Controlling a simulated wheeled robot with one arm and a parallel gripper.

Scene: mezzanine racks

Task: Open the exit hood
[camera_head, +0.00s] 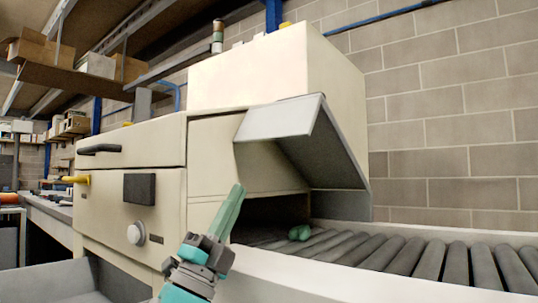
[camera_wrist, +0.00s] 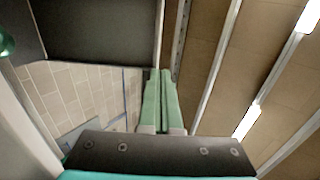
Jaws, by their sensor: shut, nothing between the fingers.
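The exit hood (camera_head: 285,118) is a grey sheet-metal cover on the right end of the cream machine (camera_head: 150,138). It slopes outward and down over the exit, with a dark opening beneath it above the rollers. My gripper (camera_head: 238,190) is in front of the machine, left of the exit and lower than the hood's top, fingers pointing up. Its teal fingers are together and empty, apart from the hood as far as I can tell. In the wrist view the closed fingers (camera_wrist: 160,75) point up the picture; a dark panel at upper left may be part of the hood.
A roller conveyor (camera_head: 420,258) with a pale side rail runs right from the exit. A small green object (camera_head: 300,232) lies on the rollers at the opening. The machine front has a black handle (camera_head: 99,149), a yellow handle (camera_head: 76,179) and a round knob (camera_head: 136,233).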

